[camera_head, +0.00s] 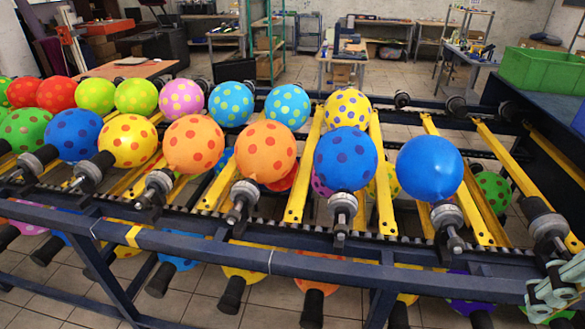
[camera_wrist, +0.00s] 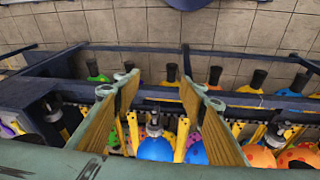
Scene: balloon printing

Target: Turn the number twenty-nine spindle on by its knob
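A row of spindles crosses the dark blue rack, but no number is legible, so I cannot tell which is number twenty-nine. In the head view, a spindle (camera_head: 446,217) holds a plain blue balloon (camera_head: 430,168). A bare spindle (camera_head: 547,230) stands to its right. My gripper (camera_wrist: 158,92) is open and empty, its two fingers apart above the rack in the wrist view. A spindle (camera_wrist: 154,125) with a blue balloon (camera_wrist: 155,149) shows beyond and between the fingers. My gripper's green-grey links (camera_head: 553,292) enter the head view at the lower right, near the bare spindle.
Dotted balloons in several colours fill the rack to the left, including a blue one (camera_head: 346,158). A dark blue front rail (camera_head: 330,269) runs before the spindles, with more balloons hanging below. A green crate (camera_head: 543,71) stands at the far right.

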